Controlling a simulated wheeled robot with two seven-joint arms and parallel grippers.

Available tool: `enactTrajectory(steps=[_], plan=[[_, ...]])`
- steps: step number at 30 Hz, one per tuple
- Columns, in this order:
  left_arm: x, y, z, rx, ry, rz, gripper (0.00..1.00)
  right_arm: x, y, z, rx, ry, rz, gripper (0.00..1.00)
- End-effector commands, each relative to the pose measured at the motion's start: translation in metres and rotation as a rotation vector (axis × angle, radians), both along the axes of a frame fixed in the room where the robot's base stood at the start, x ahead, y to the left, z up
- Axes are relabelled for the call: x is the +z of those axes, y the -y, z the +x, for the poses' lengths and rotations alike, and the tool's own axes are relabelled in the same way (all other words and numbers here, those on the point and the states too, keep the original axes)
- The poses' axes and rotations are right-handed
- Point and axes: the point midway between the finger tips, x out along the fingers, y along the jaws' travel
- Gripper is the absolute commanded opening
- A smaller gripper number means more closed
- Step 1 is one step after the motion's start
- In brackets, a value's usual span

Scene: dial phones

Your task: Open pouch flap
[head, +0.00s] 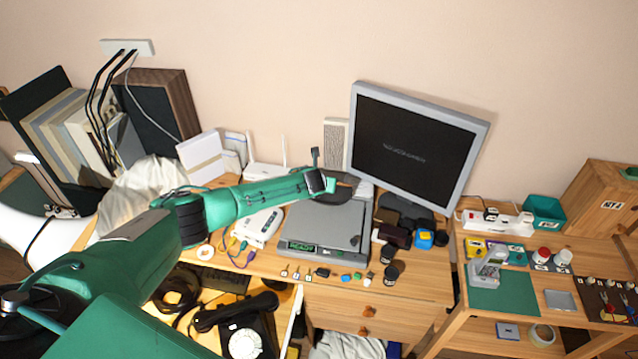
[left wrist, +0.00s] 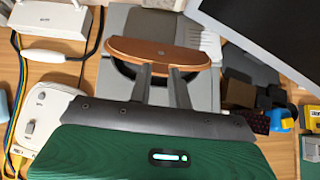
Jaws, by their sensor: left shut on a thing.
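A brown, half-round leather flap (left wrist: 160,50) with a small mark on its face shows in the left wrist view, with a dark edge below it. I take it to be the pouch flap; the pouch body is mostly hidden. My left gripper (left wrist: 160,72) has both fingers at the flap's lower edge and is shut on it. In the head view my left gripper (head: 331,184) is over the back of a grey flat-topped device (head: 325,228). A dark rounded piece (head: 337,197) shows at its fingertips. My right gripper is not in view.
A monitor (head: 415,145) stands close to the right. A white router (head: 268,171) is behind to the left, and a white box (head: 258,226) with cables lies left. Small items line the desk's front edge. An open drawer holds a black dial phone (head: 245,338).

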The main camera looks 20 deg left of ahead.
Motion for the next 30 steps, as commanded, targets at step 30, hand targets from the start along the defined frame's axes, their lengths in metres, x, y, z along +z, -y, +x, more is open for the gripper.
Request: enactTrajectory(steps=[30], plan=[[0.001,-0.001,0.000,0.001,0.002,0.000,0.33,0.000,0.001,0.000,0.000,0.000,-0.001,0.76]])
